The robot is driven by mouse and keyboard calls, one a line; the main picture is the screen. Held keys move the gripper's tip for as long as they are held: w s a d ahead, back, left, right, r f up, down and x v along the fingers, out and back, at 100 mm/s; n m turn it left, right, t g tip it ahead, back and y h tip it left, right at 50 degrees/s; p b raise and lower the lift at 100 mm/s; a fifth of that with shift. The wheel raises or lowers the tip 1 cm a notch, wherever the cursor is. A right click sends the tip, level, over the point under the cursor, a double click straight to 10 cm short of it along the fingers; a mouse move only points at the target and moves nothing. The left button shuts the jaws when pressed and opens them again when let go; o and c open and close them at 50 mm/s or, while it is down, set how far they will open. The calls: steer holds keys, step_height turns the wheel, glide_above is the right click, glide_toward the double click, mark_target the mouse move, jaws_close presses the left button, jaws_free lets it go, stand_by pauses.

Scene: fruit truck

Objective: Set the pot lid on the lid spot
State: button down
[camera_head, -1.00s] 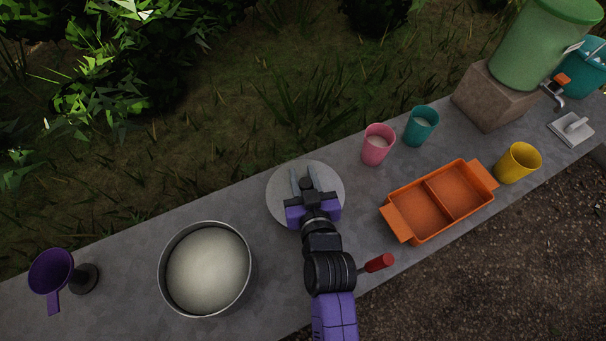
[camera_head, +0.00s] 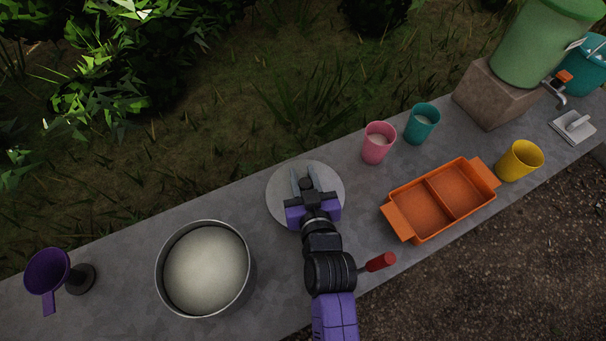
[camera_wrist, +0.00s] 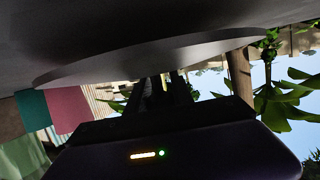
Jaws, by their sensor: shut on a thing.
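The pot lid (camera_head: 277,195) is a flat, pale grey disc over the counter, right of the pot. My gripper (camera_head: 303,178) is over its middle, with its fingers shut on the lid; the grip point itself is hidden. In the wrist view the lid (camera_wrist: 150,60) shows as a thin, pale disc close to the dark counter surface, beside my gripper's fingers (camera_wrist: 162,82). I cannot tell whether it touches the counter. The open pot (camera_head: 249,280) is round and metallic with pale contents. I see no separate lid spot; anything under the lid is hidden.
The grey counter (camera_head: 130,230) holds a purple funnel (camera_head: 48,272), a pink cup (camera_head: 377,145), a teal cup (camera_head: 420,125), an orange two-part tray (camera_head: 399,222) and a yellow cup (camera_head: 518,162). A red handle (camera_head: 380,262) lies near my arm. A green dispenser (camera_head: 541,45) stands far right.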

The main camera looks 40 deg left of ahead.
steer(key=shift+f, duration=0.1)
steer(key=c, duration=1)
jaws_free()
steer(key=shift+c, duration=0.2)
step_height(320, 180, up, 20)
steer(key=shift+p, duration=0.3)
